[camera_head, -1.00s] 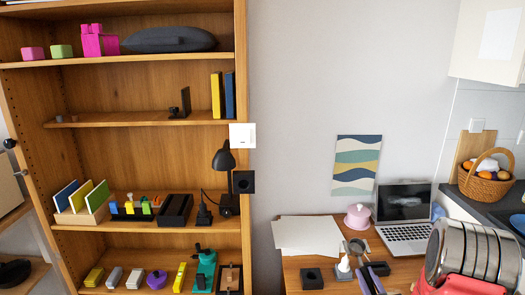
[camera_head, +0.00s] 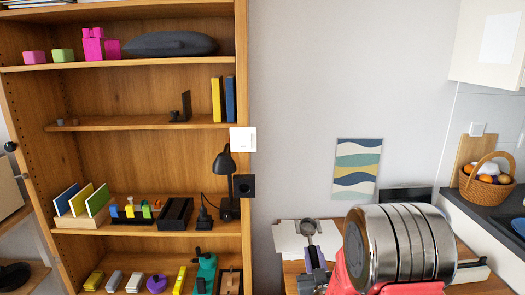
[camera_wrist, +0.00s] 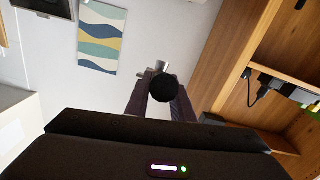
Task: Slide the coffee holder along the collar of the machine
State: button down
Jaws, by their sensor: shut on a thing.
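The coffee holder, with a round metal head (camera_head: 308,228), stands out above my gripper (camera_head: 314,258) in the head view, in front of the white sheets over the desk. In the wrist view, my gripper (camera_wrist: 161,105) is shut on its handle, whose round black end (camera_wrist: 163,88) shows between the two dark fingers. A bit of the metal head (camera_wrist: 157,68) shows beyond it. I cannot make out the coffee machine or its collar in either view. My own arm hides much of the desk at the right.
A wooden shelf unit (camera_head: 150,124) stands at the left, with a black lamp (camera_head: 224,165) at its side edge. White sheets (camera_head: 288,238) lie on the desk (camera_head: 291,270). A fruit basket (camera_head: 486,185) stands on the dark counter at the right.

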jog(key=shift+a+r, duration=0.15)
jog(key=shift+r, duration=0.1)
jog(key=shift+r, duration=0.2)
notch_tip(320, 180, up, 12)
jog(key=s+m+h, duration=0.2)
jog(key=m+h, duration=0.1)
jog(key=h, duration=0.2)
jog(key=shift+s+g, duration=0.25)
jog(key=shift+g, duration=0.15)
